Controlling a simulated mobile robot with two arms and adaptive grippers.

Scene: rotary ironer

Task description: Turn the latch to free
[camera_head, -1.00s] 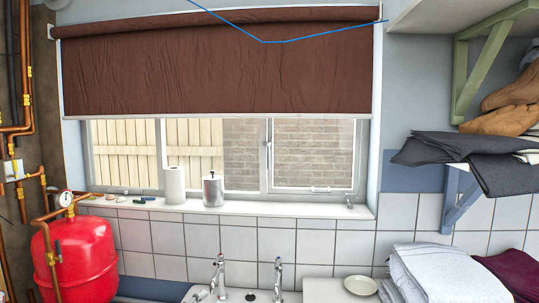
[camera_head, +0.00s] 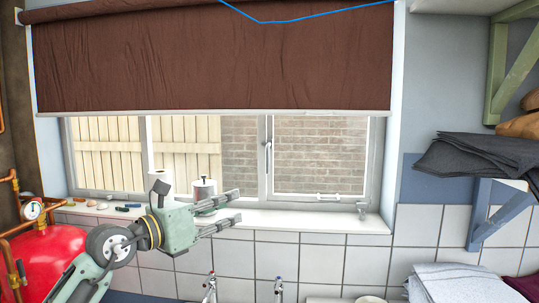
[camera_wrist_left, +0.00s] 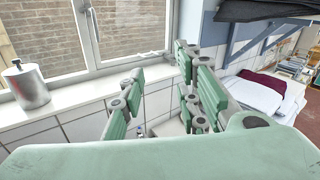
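The window has a pale handle-like latch (camera_head: 268,156) standing roughly upright on the frame between its panes. It also shows in the left wrist view (camera_wrist_left: 93,24), at the upper left. A window stay (camera_head: 328,197) lies along the bottom of the right pane. My left gripper (camera_head: 240,206) is in front of the sill, below and left of the upright latch and apart from it. Its two green-grey fingers are spread with nothing between them, and point right in the head view. The left wrist view also shows the fingers apart (camera_wrist_left: 160,98). My right gripper is in neither view.
A brown blind (camera_head: 210,60) covers the window's top. Taps (camera_head: 278,287) stand below. Dark cloth (camera_head: 480,155) overhangs at right.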

